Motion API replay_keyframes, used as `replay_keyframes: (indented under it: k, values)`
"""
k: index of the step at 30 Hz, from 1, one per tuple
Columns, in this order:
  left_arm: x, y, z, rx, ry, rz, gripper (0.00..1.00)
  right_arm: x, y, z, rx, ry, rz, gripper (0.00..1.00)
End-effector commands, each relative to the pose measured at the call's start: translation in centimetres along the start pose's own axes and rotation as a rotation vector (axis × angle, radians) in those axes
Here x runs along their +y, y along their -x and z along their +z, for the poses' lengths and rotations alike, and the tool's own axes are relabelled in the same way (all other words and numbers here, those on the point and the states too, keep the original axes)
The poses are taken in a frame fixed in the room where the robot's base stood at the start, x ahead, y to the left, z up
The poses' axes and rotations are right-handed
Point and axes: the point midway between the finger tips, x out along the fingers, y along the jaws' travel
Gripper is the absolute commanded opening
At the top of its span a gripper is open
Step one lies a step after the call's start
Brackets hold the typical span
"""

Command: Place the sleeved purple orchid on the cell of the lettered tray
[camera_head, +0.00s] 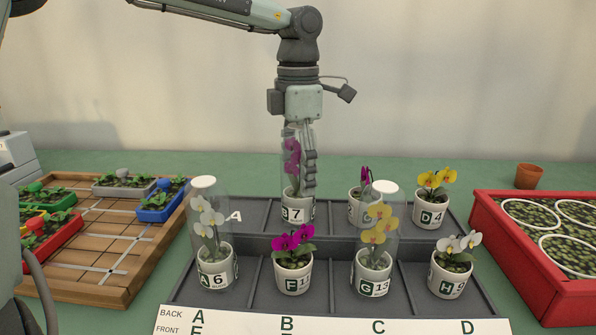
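The sleeved purple orchid (292,160) is in a white pot marked B7, upright at the back-row cell B of the dark lettered tray (252,212). Its clear sleeve is partly covered by my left gripper (299,182), which comes down from above with its fingers along the sleeve's sides. The sleeve's top is hidden inside the gripper. I cannot tell whether the fingers press on the sleeve, or whether the pot touches the cell floor. The letter strip (330,327) runs along the tray's front. My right gripper is not in view.
Sleeved white orchid A6 (208,222) and sleeved yellow orchid G13 (378,230) stand in the front row, with unsleeved F (293,241) and H9 (458,251). D4 (432,180) and another pot stand behind. A wooden seedling board (95,283) and red crate (560,295) flank the tray.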

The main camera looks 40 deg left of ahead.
Motion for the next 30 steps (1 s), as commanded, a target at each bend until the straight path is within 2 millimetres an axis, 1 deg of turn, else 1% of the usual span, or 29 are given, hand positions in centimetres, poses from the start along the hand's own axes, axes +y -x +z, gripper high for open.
replay_keyframes:
  k: [8, 11, 14, 21, 24, 27, 30]
  values:
    - [0.0, 0.2, 0.0, 0.000, 0.000, 0.000, 0.73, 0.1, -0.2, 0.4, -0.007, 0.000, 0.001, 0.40]
    - [0.1, 1.1, 0.1, -0.003, 0.000, 0.003, 0.73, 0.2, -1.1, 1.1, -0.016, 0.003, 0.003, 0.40]
    - [0.1, 3.0, 0.1, -0.005, 0.001, 0.004, 0.73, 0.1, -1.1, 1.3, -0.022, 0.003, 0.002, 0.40]
    - [0.1, 8.3, 0.1, -0.002, 0.001, 0.004, 0.73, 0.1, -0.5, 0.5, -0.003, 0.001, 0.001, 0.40]
    - [0.0, 10.1, 0.1, -0.001, 0.001, 0.001, 0.73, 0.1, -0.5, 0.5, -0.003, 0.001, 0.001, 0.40]
    - [0.0, 11.3, 0.1, 0.001, 0.000, 0.001, 0.73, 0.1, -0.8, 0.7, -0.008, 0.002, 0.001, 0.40]
    - [0.0, 12.0, 0.1, 0.000, -0.001, 0.000, 0.73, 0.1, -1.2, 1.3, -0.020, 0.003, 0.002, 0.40]
